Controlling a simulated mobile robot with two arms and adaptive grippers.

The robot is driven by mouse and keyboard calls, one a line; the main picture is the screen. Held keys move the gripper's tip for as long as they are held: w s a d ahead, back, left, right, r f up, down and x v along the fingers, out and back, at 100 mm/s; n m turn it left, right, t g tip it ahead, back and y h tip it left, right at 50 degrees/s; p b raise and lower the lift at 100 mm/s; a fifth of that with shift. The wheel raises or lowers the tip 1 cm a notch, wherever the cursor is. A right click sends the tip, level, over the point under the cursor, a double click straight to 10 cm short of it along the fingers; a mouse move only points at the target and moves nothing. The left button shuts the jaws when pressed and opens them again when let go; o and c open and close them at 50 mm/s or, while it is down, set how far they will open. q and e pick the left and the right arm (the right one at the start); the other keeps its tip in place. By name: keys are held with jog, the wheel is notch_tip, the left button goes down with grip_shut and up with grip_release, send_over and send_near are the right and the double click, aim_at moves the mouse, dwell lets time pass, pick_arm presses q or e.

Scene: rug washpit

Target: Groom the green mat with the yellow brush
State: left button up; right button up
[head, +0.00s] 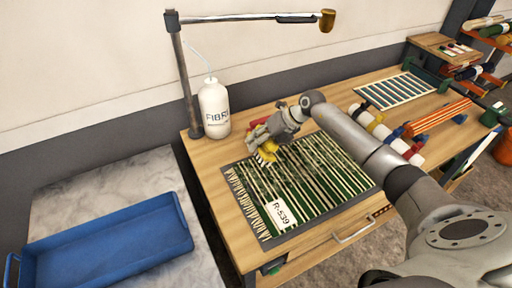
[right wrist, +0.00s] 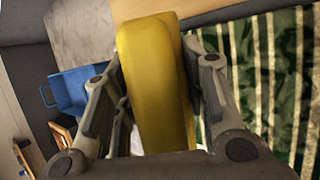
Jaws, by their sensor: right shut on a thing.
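The green mat (head: 318,190) with pale stripes and a white tag reading R-539 (head: 281,215) lies in a dark frame on the wooden table. My right gripper (head: 268,142) is over the mat's back left part, shut on the yellow brush (head: 265,155). In the right wrist view the brush's yellow body (right wrist: 157,85) sits between the two fingers, with the mat (right wrist: 275,70) to the right. The bristle end is small in the head view, so I cannot tell whether it touches the mat. My left gripper is not in view.
A white bottle (head: 214,108) stands behind the mat by a dark post with an overhead arm (head: 250,18). A blue tray (head: 105,245) lies on the grey surface at left. Rolls (head: 385,133), an orange bundle (head: 438,117) and a striped rack (head: 396,90) occupy the table's right side.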

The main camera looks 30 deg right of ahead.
jog(key=shift+a+r, duration=0.1)
jog(key=shift+r, duration=0.25)
jog(key=shift+d+f, duration=0.1)
jog(key=shift+d, duration=0.1)
